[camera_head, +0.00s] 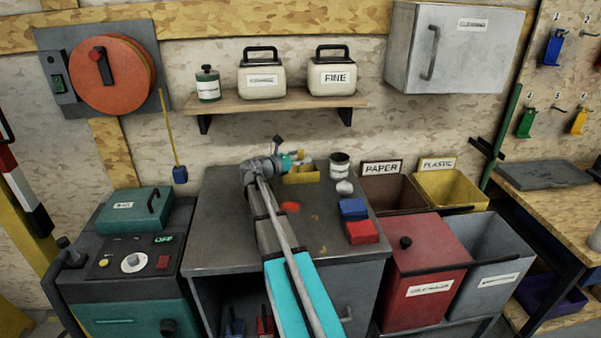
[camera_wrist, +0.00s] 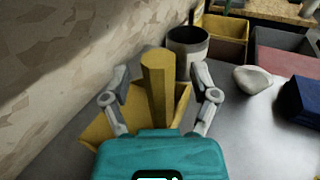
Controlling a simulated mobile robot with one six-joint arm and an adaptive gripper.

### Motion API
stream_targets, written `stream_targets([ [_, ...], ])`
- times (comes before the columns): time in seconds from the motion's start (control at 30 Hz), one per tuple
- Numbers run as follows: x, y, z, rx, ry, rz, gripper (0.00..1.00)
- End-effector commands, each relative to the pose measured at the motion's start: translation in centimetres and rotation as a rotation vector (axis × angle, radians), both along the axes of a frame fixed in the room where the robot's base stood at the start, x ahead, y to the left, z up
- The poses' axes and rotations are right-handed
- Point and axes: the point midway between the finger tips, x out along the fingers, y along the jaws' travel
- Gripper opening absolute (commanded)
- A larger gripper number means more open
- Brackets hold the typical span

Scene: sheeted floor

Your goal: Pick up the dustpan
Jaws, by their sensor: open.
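The yellow dustpan (camera_head: 302,177) is on the grey worktop, near its back edge. In the wrist view the dustpan (camera_wrist: 106,128) shows a wide pan and a thick handle rising toward the camera. My gripper (camera_head: 296,158) is over it. In the wrist view my gripper (camera_wrist: 161,80) is open, with one finger on each side of the handle. A gap shows between each finger and the handle, so nothing is gripped. The teal gripper body hides the near part of the pan.
A dark-and-white canister (camera_head: 340,165) stands close behind and right of the dustpan. A pale lump (camera_head: 344,187), a blue block (camera_head: 353,209) and a red block (camera_head: 362,232) lie to the right. The wall shelf (camera_head: 270,103) hangs above. Spots mark the worktop.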

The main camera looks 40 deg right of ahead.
Motion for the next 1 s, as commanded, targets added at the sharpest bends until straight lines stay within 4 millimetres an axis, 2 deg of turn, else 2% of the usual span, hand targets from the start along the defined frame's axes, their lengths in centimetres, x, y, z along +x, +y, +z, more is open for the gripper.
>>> stream_targets([
  [0.53, -0.07, -0.13, 0.0, 0.0, 0.0, -0.001, 0.77],
  [0.57, -0.07, -0.13, 0.0, 0.0, 0.0, -0.001, 0.73],
  [0.93, -0.07, -0.11, 0.0, 0.0, 0.0, -0.001, 0.04],
  [0.97, -0.07, -0.11, 0.0, 0.0, 0.0, -0.001, 0.0],
  [1.0, -0.07, -0.11, 0.0, 0.0, 0.0, -0.001, 0.0],
])
